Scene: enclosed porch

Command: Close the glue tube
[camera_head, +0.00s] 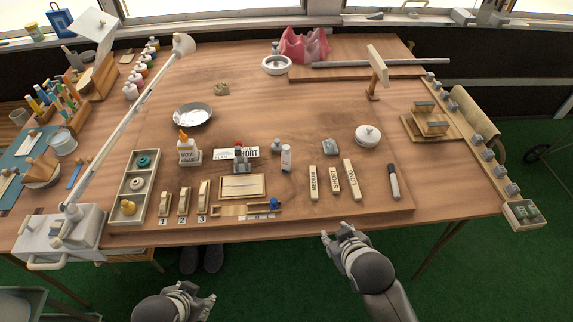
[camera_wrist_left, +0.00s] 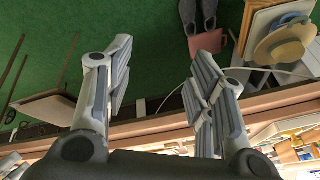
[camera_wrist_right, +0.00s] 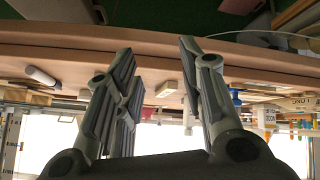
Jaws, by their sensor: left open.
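A white bottle labelled as wood glue (camera_head: 188,155) with an orange tip stands upright on the wooden work board, left of the middle. It also shows, small, in the right wrist view (camera_wrist_right: 265,117). I cannot tell from the head view whether either is capped. My left gripper (camera_head: 197,294) is open and empty, low in front of the table. My right gripper (camera_head: 335,246) is open and empty, just off the table's front edge, well short of both containers.
A white lamp (camera_head: 130,120) reaches over the left side. The board's centre is fairly clear.

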